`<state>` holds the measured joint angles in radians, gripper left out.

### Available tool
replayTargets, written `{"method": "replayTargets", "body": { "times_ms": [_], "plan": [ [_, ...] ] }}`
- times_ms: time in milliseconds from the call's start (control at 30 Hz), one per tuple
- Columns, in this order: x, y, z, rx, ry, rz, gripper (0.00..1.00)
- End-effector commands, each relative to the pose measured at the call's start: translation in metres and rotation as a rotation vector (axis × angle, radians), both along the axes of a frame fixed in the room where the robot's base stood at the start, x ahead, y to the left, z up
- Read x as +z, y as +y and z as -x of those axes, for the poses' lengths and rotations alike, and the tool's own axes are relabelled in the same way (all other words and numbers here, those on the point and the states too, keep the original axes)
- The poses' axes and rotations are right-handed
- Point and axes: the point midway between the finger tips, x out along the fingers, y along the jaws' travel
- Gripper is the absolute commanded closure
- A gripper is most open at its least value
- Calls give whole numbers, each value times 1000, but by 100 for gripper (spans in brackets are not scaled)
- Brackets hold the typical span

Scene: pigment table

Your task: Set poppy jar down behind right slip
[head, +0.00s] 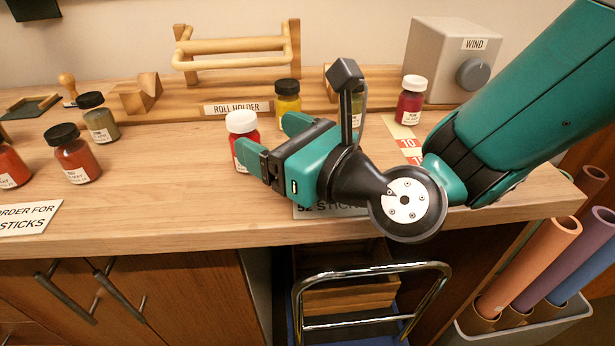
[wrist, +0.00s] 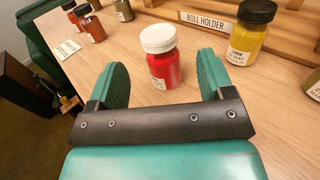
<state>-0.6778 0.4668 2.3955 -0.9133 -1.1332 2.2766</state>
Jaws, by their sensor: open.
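A bright red jar with a white lid (head: 241,122) stands upright on the wooden table. It also shows in the wrist view (wrist: 164,68), between my fingers with gaps at both sides. Its label is too small to read, so I cannot confirm that it is the poppy jar. My gripper (head: 268,137) is open around it, low over the table. A pale slip with a red 10 (head: 406,143) lies at the right, partly behind my arm, with another red-marked piece just in front. A darker red white-lidded jar (head: 410,103) stands behind the slip.
A yellow jar with a black lid (head: 288,104) stands behind my gripper, and a partly hidden jar is right of it. The roll holder (head: 236,107) and grey WIND box (head: 446,62) line the back. Orange and olive jars stand left. The table's left middle is clear.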

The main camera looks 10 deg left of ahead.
Motion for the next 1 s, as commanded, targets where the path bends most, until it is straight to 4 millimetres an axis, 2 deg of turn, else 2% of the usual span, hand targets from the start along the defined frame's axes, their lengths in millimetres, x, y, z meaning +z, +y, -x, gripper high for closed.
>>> {"method": "replayTargets", "body": {
  "times_ms": [33,133,533,1000],
  "plan": [
    [-8,-11,6,-3,-1,-2,26],
    [-8,-31,19,-2,-3,-3,26],
    [-2,-49,32,5,-4,0,26],
    [0,-52,32,2,0,0,26]
  ]
}}
